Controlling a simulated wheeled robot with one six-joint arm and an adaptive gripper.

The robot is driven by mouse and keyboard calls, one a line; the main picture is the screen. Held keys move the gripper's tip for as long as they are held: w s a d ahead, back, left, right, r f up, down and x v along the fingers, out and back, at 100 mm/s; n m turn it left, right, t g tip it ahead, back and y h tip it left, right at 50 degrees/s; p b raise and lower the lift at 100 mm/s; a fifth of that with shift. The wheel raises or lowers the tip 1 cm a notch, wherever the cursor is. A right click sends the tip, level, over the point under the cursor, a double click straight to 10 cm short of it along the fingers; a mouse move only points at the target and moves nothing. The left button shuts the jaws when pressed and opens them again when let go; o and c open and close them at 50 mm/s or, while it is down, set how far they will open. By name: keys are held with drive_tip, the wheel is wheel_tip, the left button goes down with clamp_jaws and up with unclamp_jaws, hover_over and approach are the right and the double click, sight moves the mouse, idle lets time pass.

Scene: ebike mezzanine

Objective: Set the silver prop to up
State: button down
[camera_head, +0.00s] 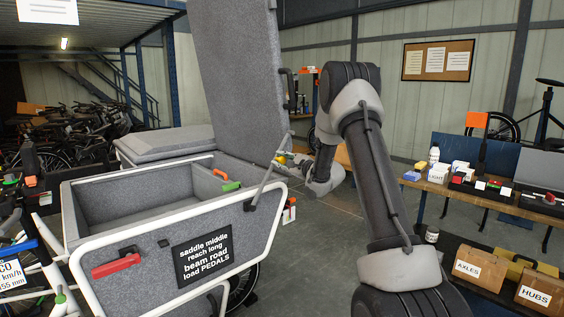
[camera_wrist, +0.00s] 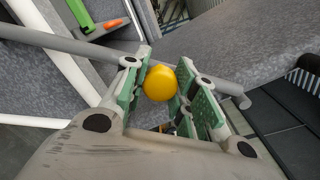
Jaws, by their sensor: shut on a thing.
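The silver prop (camera_head: 266,184) is a thin rod at the right end of the grey cargo box (camera_head: 140,245). It slants up from the box rim towards the raised grey lid (camera_head: 236,80). In the wrist view the prop (camera_wrist: 75,46) crosses behind my fingers. A round yellow knob (camera_wrist: 160,83) sits between my green-padded fingers, in front of the prop; how it joins the rod is hidden. My gripper (camera_head: 285,160) is shut on this knob, beside the prop's upper part. The gripper also shows in the wrist view (camera_wrist: 162,72).
A red handle (camera_head: 117,265) is on the box's front, and green (camera_head: 231,186) and orange (camera_head: 221,174) handles are inside. A workbench (camera_head: 480,196) with small parts stands at right, with AXLES (camera_head: 480,270) and HUBS (camera_head: 538,293) boxes below. Bicycles crowd the left.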

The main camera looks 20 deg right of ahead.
drive_tip(key=c, duration=1.1)
unclamp_jaws()
drive_tip(key=shift+d+f, duration=0.15)
drive_tip(key=shift+d, duration=0.05)
drive_tip(key=v, duration=1.2)
